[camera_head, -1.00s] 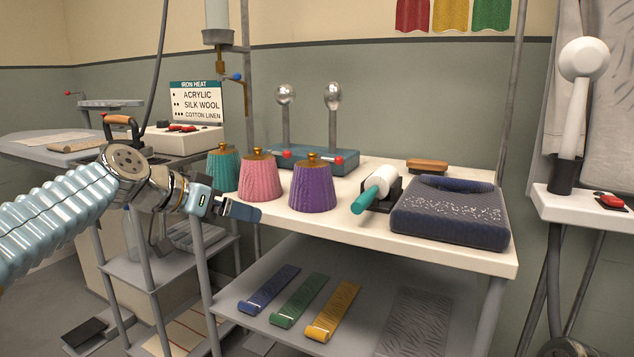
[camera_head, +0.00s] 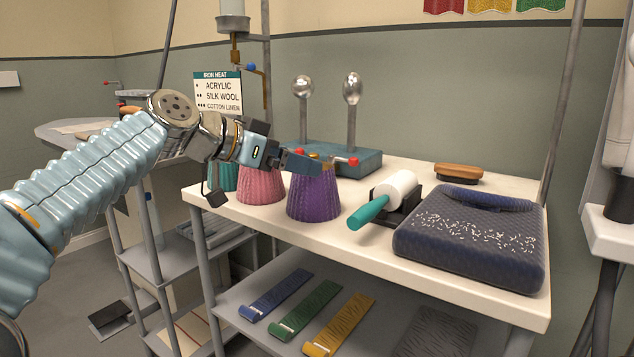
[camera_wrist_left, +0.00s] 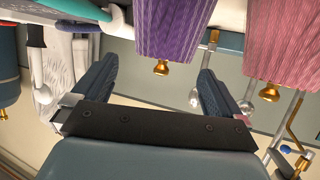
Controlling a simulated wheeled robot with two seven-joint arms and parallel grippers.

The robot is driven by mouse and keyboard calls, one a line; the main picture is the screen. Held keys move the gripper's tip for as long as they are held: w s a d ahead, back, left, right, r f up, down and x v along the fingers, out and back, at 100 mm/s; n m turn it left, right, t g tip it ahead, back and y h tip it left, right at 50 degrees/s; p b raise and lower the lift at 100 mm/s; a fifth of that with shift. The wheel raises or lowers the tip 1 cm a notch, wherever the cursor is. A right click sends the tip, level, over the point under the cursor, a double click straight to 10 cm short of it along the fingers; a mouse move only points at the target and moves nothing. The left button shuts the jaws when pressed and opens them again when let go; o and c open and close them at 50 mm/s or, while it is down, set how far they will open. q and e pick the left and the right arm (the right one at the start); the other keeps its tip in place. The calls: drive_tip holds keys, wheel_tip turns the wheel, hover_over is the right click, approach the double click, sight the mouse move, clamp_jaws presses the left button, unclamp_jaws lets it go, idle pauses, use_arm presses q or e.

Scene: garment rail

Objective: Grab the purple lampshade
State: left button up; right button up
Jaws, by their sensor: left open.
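The purple lampshade (camera_head: 314,194) stands upright on the white table, a ribbed cone with a brass knob on top. My left gripper (camera_head: 312,163) is in front of its upper part in the head view and hides some of it. In the left wrist view the purple lampshade (camera_wrist_left: 168,30) hangs upside down in the picture, with its brass knob (camera_wrist_left: 161,67) pointing between the fingers. My left gripper (camera_wrist_left: 160,85) is open and empty there, with its fingers apart on either side. I cannot tell whether it touches the lampshade. My right gripper is not in view.
A pink lampshade (camera_head: 261,186) and a teal one (camera_head: 224,177) stand close on the left. A lint roller with teal handle (camera_head: 369,212) lies to the right, beside a dark cushion (camera_head: 470,238). A blue base with silver knobs (camera_head: 365,161) stands behind.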

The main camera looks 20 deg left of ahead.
use_arm(q)
drive_tip(key=x, duration=0.3)
drive_tip(key=p+x, duration=0.1)
drive_tip(key=x, duration=0.3)
drive_tip(key=shift+w+r, duration=0.1)
drive_tip(key=shift+w, duration=0.35)
drive_tip(key=c, duration=0.8)
drive_tip(key=shift+r, duration=0.15)
